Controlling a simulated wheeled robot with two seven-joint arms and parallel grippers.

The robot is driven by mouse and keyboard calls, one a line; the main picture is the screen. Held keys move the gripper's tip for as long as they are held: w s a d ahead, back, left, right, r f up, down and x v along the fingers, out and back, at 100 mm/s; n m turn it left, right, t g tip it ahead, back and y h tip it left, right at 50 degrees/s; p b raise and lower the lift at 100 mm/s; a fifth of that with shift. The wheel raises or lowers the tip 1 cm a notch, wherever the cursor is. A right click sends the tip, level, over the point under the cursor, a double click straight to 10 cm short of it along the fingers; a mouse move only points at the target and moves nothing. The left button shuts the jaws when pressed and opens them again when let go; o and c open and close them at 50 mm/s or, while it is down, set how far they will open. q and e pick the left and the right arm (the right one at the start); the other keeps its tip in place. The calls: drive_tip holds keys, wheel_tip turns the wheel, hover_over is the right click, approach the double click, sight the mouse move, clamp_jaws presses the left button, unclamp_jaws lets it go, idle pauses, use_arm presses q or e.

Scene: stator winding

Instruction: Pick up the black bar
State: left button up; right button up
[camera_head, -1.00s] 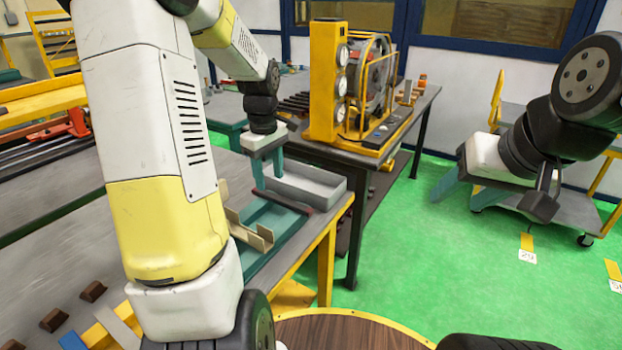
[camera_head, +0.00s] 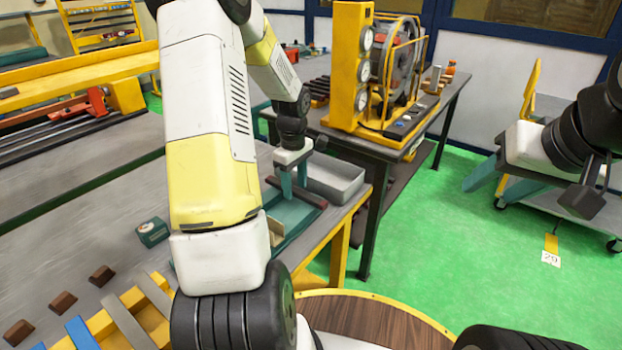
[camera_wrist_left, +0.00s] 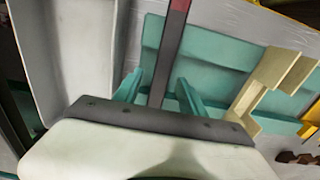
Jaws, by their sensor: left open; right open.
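The black bar (camera_head: 312,200) lies across the teal tray (camera_head: 293,217) on the workbench; it looks dark with a reddish end. It also shows in the left wrist view (camera_wrist_left: 171,50), running lengthwise between the two teal fingers. My left gripper (camera_head: 294,187) is open, pointing down over the bar, with one finger on each side of it. I cannot tell whether the fingers touch it. My right gripper (camera_head: 486,178) is open and empty, held out over the floor at the right.
A grey open bin (camera_head: 350,186) stands right beside the tray. A cream bracket (camera_wrist_left: 262,85) lies in the tray on the bar's other side. A small green box (camera_head: 152,232) and brown blocks (camera_head: 62,303) sit on the bench. A yellow-framed machine (camera_head: 385,70) stands on the table behind.

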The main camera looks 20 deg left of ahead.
use_arm(q)
drive_tip(key=shift+f, duration=0.25)
clamp_jaws()
idle(1.3)
